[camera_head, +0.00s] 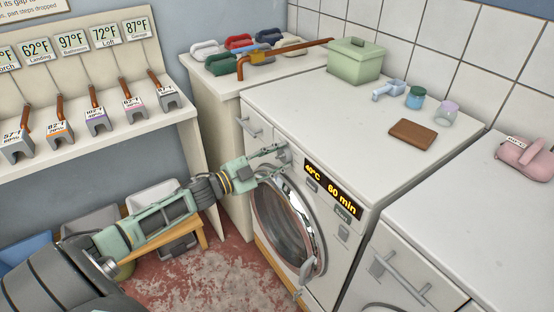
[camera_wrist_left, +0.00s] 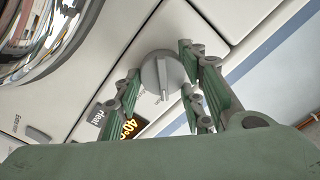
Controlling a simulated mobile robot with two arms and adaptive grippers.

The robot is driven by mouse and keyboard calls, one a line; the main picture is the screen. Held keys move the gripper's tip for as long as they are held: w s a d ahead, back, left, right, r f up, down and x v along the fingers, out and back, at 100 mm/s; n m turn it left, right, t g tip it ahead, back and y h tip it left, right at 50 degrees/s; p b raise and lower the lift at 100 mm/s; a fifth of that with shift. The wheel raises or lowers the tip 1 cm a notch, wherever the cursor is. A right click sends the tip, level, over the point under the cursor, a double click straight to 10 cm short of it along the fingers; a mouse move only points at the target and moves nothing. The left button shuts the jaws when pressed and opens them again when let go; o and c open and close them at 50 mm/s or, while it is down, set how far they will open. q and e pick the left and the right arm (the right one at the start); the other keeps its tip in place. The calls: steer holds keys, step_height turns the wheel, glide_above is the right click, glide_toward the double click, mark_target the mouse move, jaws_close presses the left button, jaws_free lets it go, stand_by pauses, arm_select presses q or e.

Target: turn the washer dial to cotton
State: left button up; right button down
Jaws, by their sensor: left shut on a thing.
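The washer (camera_head: 345,115) stands in the middle of the head view, with a round glass door and a lit display (camera_head: 333,189) reading 40°C and 60 min. Its grey round dial (camera_wrist_left: 163,76) has a raised ridge that runs roughly up and down in the left wrist view. My left gripper (camera_head: 272,160) is at the upper left of the washer front. In the wrist view its green fingers (camera_wrist_left: 160,92) are on both sides of the dial, shut on it. The fingers and arm partly hide the dial in the head view. My right gripper is not in view.
A green lidded box (camera_head: 355,62), a brown wallet-like block (camera_head: 413,134) and small jars stand on the washer top. A second white machine (camera_head: 480,220) is at the right. A shelf (camera_head: 92,133) with several labelled levers is at the left.

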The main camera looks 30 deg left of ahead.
arm_select(q)
steer(key=shift+s+d+f, duration=0.2)
steer(key=shift+d+f, duration=0.05)
steer(key=shift+f, duration=0.15)
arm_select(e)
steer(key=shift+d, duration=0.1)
arm_select(q)
steer(key=o, duration=1.1)
steer(key=shift+w, duration=0.1)
steer(key=shift+c, duration=0.2)
steer(key=shift+r, duration=0.15)
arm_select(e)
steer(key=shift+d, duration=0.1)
arm_select(q)
steer(key=shift+a, duration=0.1)
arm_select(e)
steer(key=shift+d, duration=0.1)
arm_select(q)
steer(key=v, duration=1.2)
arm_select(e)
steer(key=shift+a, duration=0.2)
